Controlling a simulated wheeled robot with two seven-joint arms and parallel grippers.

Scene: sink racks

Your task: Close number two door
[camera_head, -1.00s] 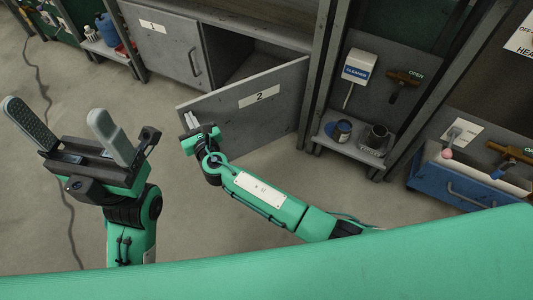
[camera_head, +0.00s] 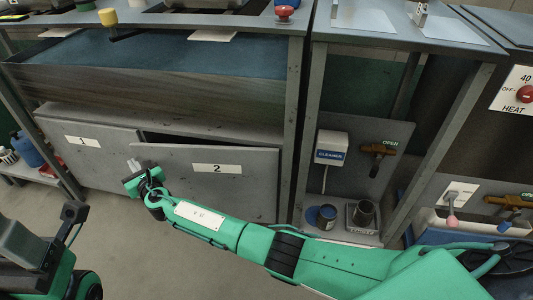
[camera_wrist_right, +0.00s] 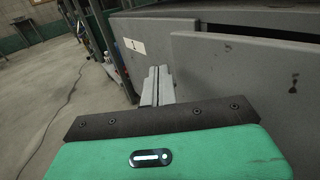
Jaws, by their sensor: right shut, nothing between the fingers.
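The number two door (camera_head: 250,185) is a grey panel with a white "2" label. It stands slightly ajar, with a dark gap along its top left. The number two door (camera_wrist_right: 260,80) also fills the right of the right wrist view. My right gripper (camera_head: 134,165) is shut and empty at the door's left edge; its fingers (camera_wrist_right: 156,82) show together in the wrist view. Whether they touch the door is unclear. My left gripper (camera_head: 25,240) is partly cut off at the lower left, away from the door.
The number one door (camera_head: 95,150) is shut, left of door two. A blue jug (camera_head: 26,150) is at far left. The floor in front is clear.

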